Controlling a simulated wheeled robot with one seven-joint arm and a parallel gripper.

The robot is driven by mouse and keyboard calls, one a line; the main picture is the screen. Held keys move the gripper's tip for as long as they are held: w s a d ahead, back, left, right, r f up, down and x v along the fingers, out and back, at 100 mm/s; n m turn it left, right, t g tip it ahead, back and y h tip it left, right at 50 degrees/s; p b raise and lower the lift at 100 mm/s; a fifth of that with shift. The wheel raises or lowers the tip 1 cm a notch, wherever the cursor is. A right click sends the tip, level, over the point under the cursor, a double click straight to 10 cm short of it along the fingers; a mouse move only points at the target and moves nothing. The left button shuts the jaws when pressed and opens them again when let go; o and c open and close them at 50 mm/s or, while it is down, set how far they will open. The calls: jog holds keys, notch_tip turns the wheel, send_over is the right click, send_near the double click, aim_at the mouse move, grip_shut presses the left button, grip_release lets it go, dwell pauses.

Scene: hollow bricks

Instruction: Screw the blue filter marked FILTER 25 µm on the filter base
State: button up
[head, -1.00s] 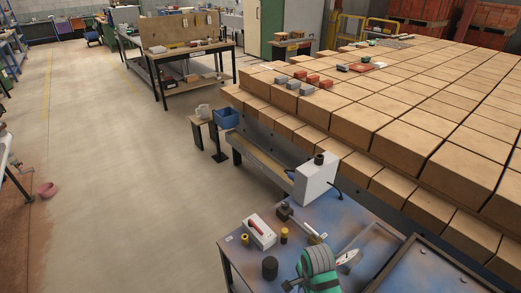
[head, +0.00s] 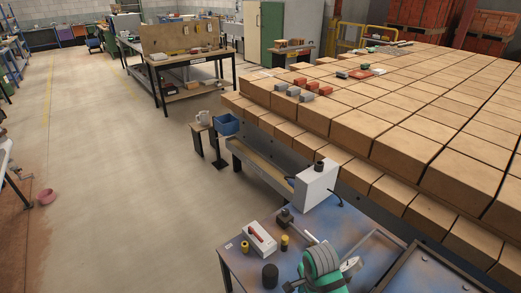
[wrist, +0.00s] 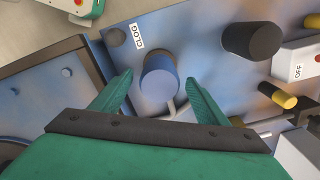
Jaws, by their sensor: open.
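In the wrist view my gripper (wrist: 161,82) is open, with its two green fingers apart. A blue cylinder with a paler blue top (wrist: 159,76) shows between the fingertips, with a gap on each side. I see no FILTER 25 µm marking on it. A label reading CLOG (wrist: 136,36) is on the blue surface beside it. A black cylinder (wrist: 252,41) stands to the right; it also shows in the head view (head: 270,275). I cannot make out a separate filter base. In the head view my green arm end hides the blue cylinder.
A white box marked OFF (wrist: 298,62) and a yellow-and-black knob (wrist: 278,95) are on the right in the wrist view. The head view shows a white box with a red handle (head: 259,239) and a larger white housing (head: 316,185). Stacked bricks (head: 400,135) fill the right.

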jog(key=shift+r, duration=3.55)
jog(key=shift+c, duration=0.3)
